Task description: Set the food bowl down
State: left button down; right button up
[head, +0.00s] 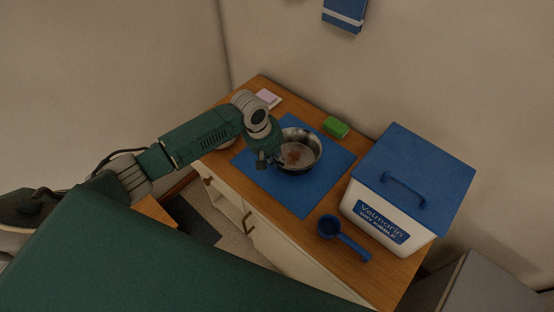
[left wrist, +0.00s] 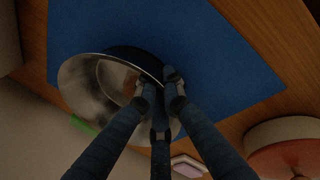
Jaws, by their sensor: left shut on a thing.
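The food bowl (head: 314,163) is shiny metal with some brown food in it. It is over the blue mat (head: 305,200) on the wooden cabinet top, roughly upright; I cannot tell whether its base touches the mat. My left gripper (head: 266,159) is shut on the bowl's near left rim and hides part of it. In the left wrist view the fingers (left wrist: 160,88) close on the rim of the bowl (left wrist: 85,80), with the mat (left wrist: 215,50) behind it. My right gripper is not in view.
A white bin with a blue lid (head: 415,165) stands right of the mat. A blue scoop (head: 333,229) lies in front of it. A green block (head: 336,127) and a pinkish pad (head: 267,97) lie behind. A round reddish-topped thing (left wrist: 290,150) shows in the left wrist view.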

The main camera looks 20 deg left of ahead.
pick_arm(q)
jog(key=c, duration=1.9)
grip_release()
jog(key=shift+f, duration=0.1)
jog(key=v, duration=1.2)
jog(key=shift+p, duration=0.35)
jog(key=shift+d, duration=0.1)
